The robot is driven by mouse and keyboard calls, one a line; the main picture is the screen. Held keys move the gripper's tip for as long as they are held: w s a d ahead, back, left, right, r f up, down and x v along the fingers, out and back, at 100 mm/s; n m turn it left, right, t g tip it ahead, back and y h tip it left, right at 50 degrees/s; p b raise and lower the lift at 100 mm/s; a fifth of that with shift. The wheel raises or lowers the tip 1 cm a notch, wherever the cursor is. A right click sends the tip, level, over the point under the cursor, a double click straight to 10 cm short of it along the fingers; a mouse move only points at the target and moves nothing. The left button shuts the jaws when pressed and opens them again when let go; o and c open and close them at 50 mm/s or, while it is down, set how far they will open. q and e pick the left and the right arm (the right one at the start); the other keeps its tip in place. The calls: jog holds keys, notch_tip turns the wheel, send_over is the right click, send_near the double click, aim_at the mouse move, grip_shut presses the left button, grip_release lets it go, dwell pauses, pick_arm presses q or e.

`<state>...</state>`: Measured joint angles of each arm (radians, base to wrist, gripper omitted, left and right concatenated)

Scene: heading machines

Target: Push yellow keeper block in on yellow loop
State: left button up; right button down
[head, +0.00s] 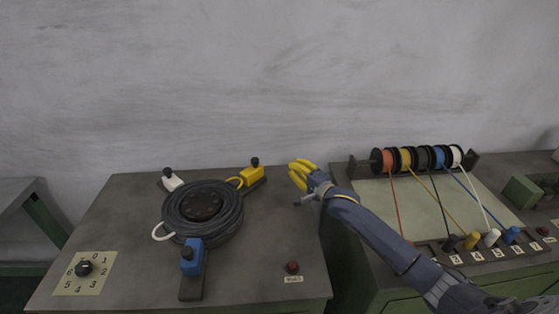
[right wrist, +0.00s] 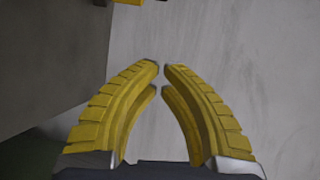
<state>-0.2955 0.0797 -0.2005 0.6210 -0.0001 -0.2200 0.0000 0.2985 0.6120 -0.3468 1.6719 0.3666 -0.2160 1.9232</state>
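The yellow keeper block (head: 252,174), with a black knob on top, sits at the back right of the dark coil (head: 203,210) on the left bench. The yellow loop (head: 234,181) sticks out from the coil's edge at the block's inner end; whether they touch is too small to tell. My right gripper (head: 302,174) is to the right of the block, apart from it, near the bench's right edge. In the right wrist view its yellow fingers (right wrist: 162,68) are closed tip to tip with nothing between them. A yellow bit (right wrist: 128,2) shows at that view's top edge. My left gripper is out of view.
A blue block (head: 192,257) stands in front of the coil, a white block (head: 172,180) behind it; a white loop (head: 162,232) is at its left. A dial (head: 84,268) and red button (head: 292,267) are on the bench. Wire spools (head: 422,159) stand on the right bench.

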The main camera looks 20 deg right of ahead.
aim_at(253, 163)
jog(key=w+a, duration=0.7)
jog(key=w, duration=0.2)
jog(key=shift+f, duration=0.45)
dwell(0.3)
jog(key=a, duration=0.1)
jog(key=s+a, duration=0.1)
jog(key=a, duration=0.1)
jog(key=s+a, duration=0.1)
jog(key=shift+s+a, duration=0.4)
jog(key=shift+a, duration=0.15)
jog(key=shift+r, duration=0.1)
